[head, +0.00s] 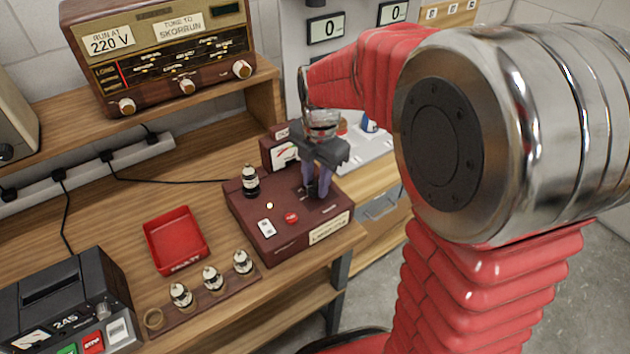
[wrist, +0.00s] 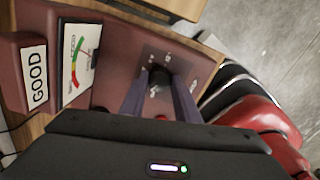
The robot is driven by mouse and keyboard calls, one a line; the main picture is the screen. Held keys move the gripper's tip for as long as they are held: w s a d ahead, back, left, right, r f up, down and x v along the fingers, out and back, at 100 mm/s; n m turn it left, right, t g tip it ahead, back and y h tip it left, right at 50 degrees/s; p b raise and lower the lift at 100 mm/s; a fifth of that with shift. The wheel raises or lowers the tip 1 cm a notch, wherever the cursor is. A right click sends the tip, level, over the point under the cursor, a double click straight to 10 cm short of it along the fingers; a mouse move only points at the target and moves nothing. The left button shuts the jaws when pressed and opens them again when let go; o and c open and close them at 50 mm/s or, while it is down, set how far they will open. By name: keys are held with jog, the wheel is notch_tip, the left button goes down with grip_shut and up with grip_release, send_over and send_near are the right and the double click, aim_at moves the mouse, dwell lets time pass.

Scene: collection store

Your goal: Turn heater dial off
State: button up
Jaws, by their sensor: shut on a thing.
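The heater dial (wrist: 160,75) is a small dark knob on a grey plate with markings, on top of the dark red tester box (head: 272,243). In the wrist view my gripper (wrist: 160,82) points down at the dial, with its two fingers shut on it from both sides. In the head view my gripper (head: 317,190) stands over the right back part of the box. The fingers hide most of the dial there. The dial's pointer and the wording around it are too small to read.
A meter with a coloured scale (wrist: 78,62) and a GOOD label (wrist: 36,78) stands behind the dial. A red tray (head: 177,240), several tubes (head: 213,280) and a radio (head: 165,50) are to the left.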

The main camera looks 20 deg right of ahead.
jog(key=n, duration=0.4)
jog(key=shift+a, duration=0.15)
jog(key=shift+s, duration=0.1)
dwell(0.3)
jog(key=o, duration=1)
jog(key=shift+o, duration=0.2)
jog(key=shift+r, duration=0.1)
notch_tip(320, 180, up, 14)
jog(key=shift+s+d+f, duration=0.15)
jog(key=shift+d+f, duration=0.1)
jog(key=shift+d, duration=0.15)
